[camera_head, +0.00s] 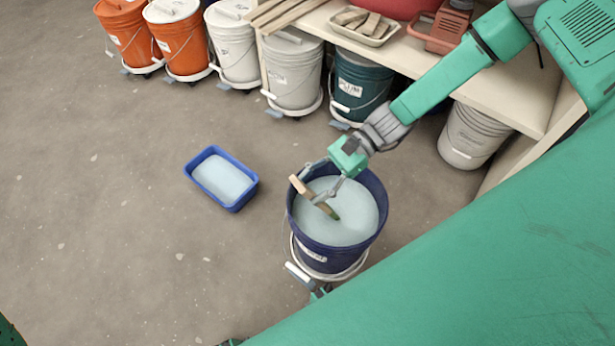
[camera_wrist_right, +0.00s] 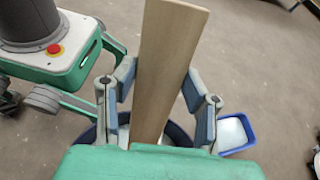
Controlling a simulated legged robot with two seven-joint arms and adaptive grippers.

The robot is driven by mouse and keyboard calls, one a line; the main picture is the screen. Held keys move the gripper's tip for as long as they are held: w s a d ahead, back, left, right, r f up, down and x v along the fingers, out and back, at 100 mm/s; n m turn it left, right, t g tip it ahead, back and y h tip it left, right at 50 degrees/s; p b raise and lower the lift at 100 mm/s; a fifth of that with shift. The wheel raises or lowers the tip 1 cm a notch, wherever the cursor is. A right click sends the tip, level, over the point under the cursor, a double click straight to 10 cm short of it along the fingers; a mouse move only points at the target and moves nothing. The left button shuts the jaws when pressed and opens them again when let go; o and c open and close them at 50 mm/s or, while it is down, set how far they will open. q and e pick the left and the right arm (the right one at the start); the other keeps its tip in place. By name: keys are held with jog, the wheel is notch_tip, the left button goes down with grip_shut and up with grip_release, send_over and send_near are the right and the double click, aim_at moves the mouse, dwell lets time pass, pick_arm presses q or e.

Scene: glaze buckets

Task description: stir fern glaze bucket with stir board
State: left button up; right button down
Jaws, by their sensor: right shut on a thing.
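The stir board (camera_head: 301,188) is a flat wooden slat, tilted. My right gripper (camera_head: 329,186) is over the open bucket, shut on the board. The board's lower end looks green and is at the pale glaze; I cannot tell how deep it goes. The dark blue bucket (camera_head: 318,258) holds pale glaze (camera_head: 353,222) and stands on a white wheeled dolly. Its label is too small to read. In the right wrist view the board (camera_wrist_right: 165,70) stands between the fingers (camera_wrist_right: 160,90), with the bucket partly hidden below. My left gripper is not in view.
A blue tub (camera_head: 222,179) of pale liquid sits on the floor left of the bucket. Lidded orange, white and dark teal buckets (camera_head: 361,88) line the back by a shelf (camera_head: 480,80). A grey bucket (camera_head: 470,135) stands at the right. The left floor is clear.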

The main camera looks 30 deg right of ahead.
jog(key=f, duration=0.1)
jog(key=d+f+b, duration=0.1)
jog(key=f+b, duration=0.1)
jog(key=shift+w+d+f, duration=0.15)
jog(key=shift+d+f, duration=0.2)
jog(key=shift+d, duration=0.05)
jog(key=shift+w+d+f+b, duration=0.1)
jog(key=shift+d+f+b, duration=0.1)
jog(key=shift+f+b, duration=0.4)
jog(key=shift+d+f+b, duration=0.2)
jog(key=shift+f+b, duration=0.25)
jog(key=shift+b, duration=0.1)
